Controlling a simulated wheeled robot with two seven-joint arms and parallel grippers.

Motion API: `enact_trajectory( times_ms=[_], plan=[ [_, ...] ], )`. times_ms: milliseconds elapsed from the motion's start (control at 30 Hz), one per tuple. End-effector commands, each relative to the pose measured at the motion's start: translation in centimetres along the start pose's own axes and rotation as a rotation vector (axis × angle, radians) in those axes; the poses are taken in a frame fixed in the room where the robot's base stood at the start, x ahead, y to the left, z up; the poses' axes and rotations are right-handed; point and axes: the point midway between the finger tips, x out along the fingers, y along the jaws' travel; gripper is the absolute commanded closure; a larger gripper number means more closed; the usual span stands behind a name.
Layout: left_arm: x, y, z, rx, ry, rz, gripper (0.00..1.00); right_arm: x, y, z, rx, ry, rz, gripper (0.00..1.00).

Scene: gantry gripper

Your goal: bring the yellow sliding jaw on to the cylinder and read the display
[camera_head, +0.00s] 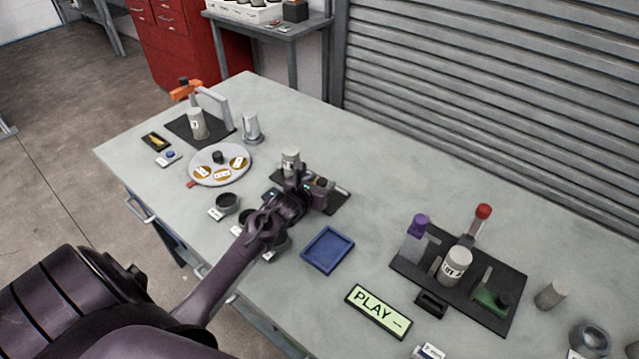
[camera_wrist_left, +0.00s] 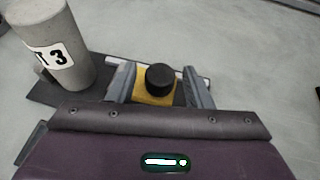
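The yellow sliding jaw (camera_wrist_left: 152,97) with its black round knob (camera_wrist_left: 160,78) shows between the two fingers of my left gripper (camera_wrist_left: 158,84) in the left wrist view. Gaps show beside the knob, and the fingers look open around it. In the head view my left gripper (camera_head: 302,192) is over a dark plate (camera_head: 338,202) and hides most of the jaw. The grey cylinder (camera_wrist_left: 50,45) with a label ending in "3" stands upright left of the jaw, apart from it; it also shows in the head view (camera_head: 290,161). The green display (camera_head: 378,310) reads "PLAY –". My right gripper is out of view.
A blue tray (camera_head: 328,249) lies right of my left arm. A dark plate (camera_head: 505,322) with a labelled cylinder, purple-topped and red-topped parts stands further right. A round turntable (camera_head: 220,178) and an orange-topped frame (camera_head: 210,95) stand at the left. The table's back middle is clear.

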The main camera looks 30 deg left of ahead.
Motion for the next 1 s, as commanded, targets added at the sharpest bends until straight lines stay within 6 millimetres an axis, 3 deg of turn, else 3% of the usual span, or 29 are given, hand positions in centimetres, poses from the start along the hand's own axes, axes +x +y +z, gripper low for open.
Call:
enact_trajectory(
  times_ms=[33, 333, 567, 1000],
  plan=[
    [0.0, 0.0, 0.0, 0.000, 0.000, 0.000, 0.61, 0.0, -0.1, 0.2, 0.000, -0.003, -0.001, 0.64],
    [0.0, 0.0, 0.0, 0.000, 0.000, 0.000, 1.00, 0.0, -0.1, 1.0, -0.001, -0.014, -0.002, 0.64],
    [0.1, 0.4, 0.0, 0.002, -0.001, 0.001, 1.00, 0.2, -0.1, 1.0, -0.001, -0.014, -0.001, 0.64],
    [0.7, 3.6, 0.2, 0.001, -0.001, 0.001, 1.00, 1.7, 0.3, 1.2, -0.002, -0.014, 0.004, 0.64]
  ],
)
